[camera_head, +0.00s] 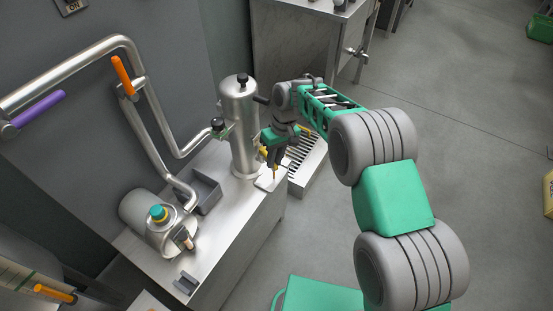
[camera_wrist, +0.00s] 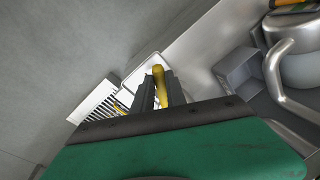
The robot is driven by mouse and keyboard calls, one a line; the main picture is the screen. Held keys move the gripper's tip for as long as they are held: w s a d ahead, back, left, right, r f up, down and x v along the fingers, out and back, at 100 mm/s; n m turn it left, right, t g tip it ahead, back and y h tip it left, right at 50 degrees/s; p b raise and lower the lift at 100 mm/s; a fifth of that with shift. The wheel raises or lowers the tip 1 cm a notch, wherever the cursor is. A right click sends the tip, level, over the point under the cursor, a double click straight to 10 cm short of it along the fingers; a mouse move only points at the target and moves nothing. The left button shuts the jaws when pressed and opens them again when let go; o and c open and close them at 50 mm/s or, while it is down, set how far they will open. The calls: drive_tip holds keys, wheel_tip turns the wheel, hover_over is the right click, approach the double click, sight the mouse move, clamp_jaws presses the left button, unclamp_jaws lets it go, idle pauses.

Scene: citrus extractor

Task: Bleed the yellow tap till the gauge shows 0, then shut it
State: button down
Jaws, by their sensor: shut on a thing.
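A yellow tap handle (camera_wrist: 158,82) stands between my gripper's two dark fingers (camera_wrist: 161,92) in the wrist view, and they are shut on it. In the head view my gripper (camera_head: 273,158) points down at the right side of the steel cylinder (camera_head: 240,130), near the bench edge. Yellow parts (camera_head: 263,150) show beside the fingers there; the tap's body is mostly hidden. A small dark round fitting (camera_head: 217,124), perhaps the gauge, sits on the cylinder's left side. No dial reading is visible.
A slatted drain tray (camera_head: 307,160) lies right of the gripper. Pipes with an orange lever (camera_head: 122,75) and a purple lever (camera_head: 40,108) run along the wall.

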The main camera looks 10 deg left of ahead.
drive_tip(key=c, duration=1.3)
unclamp_jaws()
drive_tip(key=shift+c, duration=0.2)
wheel_tip(320, 180, up, 8)
drive_tip(key=w+d+p, duration=0.1)
drive_tip(key=shift+f, duration=0.2)
